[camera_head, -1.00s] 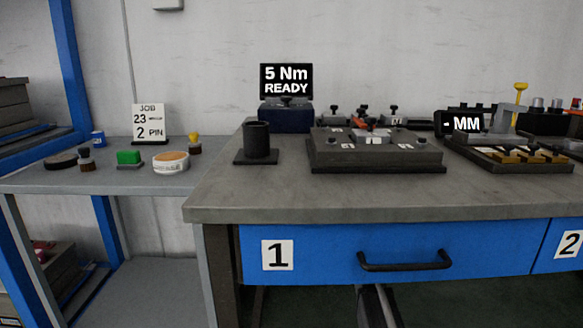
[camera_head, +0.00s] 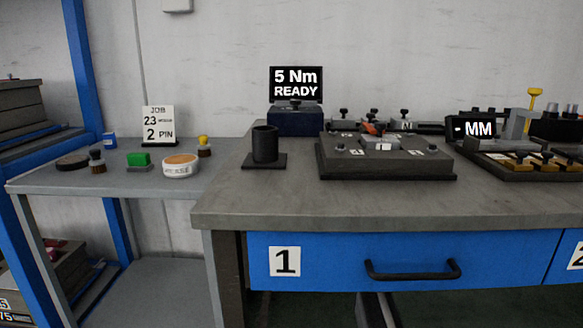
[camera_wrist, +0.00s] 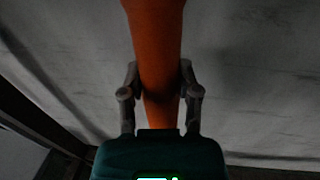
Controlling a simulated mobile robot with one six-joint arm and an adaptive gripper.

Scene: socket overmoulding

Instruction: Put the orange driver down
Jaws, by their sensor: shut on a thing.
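The orange driver (camera_wrist: 155,45) is in my gripper (camera_wrist: 160,95) in the wrist view. The two grey fingers press on it from both sides, and its upper part runs out of the top of the picture. Its tip is not seen. My gripper and the driver are not in the head view. A black cup-shaped holder (camera_head: 265,143) on a square base stands upright on the workbench (camera_head: 300,205), left of the middle. I see nothing standing in it.
A dark fixture block (camera_head: 400,165) with knobs stands right of the holder. A side table (camera_head: 110,182) at left carries brushes, a green block and a round tin (camera_head: 180,165). The bench front is clear.

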